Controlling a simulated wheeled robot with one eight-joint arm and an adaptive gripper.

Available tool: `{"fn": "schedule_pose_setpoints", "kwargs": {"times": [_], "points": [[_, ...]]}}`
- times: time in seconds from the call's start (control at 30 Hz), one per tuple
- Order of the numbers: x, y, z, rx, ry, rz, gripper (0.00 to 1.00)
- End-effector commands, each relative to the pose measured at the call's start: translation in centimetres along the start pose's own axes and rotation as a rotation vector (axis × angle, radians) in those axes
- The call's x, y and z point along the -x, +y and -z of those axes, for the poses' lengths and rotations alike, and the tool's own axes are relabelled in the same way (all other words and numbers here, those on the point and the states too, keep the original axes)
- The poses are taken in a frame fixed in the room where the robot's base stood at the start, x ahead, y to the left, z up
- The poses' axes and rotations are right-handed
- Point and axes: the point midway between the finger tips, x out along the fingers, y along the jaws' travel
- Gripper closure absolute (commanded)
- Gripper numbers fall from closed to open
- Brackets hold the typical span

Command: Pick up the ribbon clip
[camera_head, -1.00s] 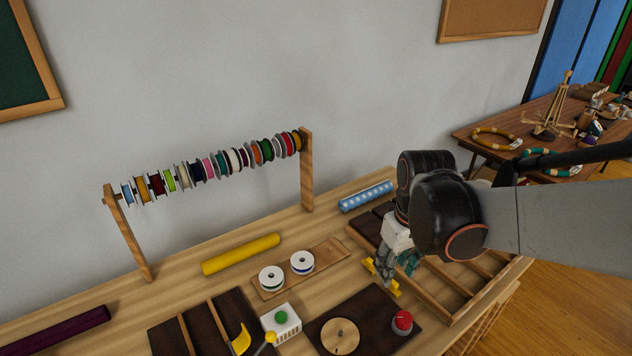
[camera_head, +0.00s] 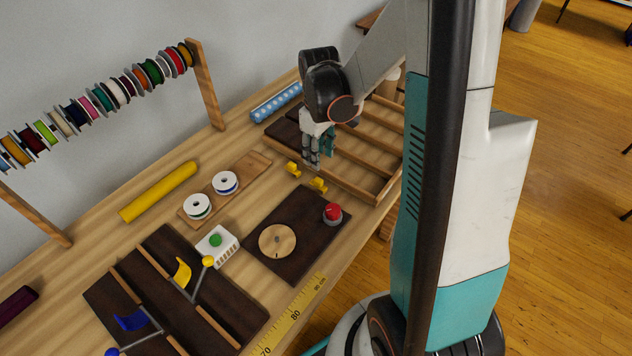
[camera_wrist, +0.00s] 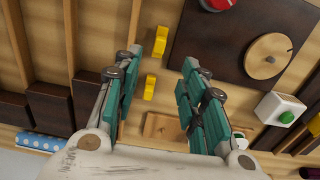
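Two small yellow clip-like pieces lie on the wooden table: one nearer the wall (camera_head: 293,169) and one nearer the front edge (camera_head: 318,185). I cannot tell whether both belong to the ribbon clip. In the wrist view they lie apart, one higher (camera_wrist: 154,50) and one lower (camera_wrist: 149,88), both between my fingers in the picture. My gripper (camera_head: 318,160) hangs above the slatted tray's edge, close to the yellow pieces. In the wrist view my gripper (camera_wrist: 160,75) is open, with teal fingers wide apart and nothing held.
A slatted wooden tray (camera_head: 352,187) stands at the right. A dark board (camera_head: 262,262) with a red button (camera_head: 333,212) lies in front. A wooden plate (camera_head: 257,164) with two white spools lies at the left. A blue dotted roll (camera_head: 276,102) lies behind.

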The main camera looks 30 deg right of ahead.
Motion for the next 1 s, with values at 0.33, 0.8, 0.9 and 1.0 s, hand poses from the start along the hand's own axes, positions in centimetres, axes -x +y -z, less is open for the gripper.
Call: {"fn": "schedule_pose_setpoints", "kwargs": {"times": [0.33, 0.8, 0.9, 1.0], "points": [[-5.4, 0.0, 0.0, 0.0, 0.0, 0.0, 0.62], [-10.1, 0.1, -0.1, -0.001, 0.001, 0.0, 0.62], [-10.8, 0.1, -0.1, -0.001, 0.001, 0.0, 0.62], [-10.8, 0.0, -0.1, -0.001, 0.001, 0.0, 0.62]]}}
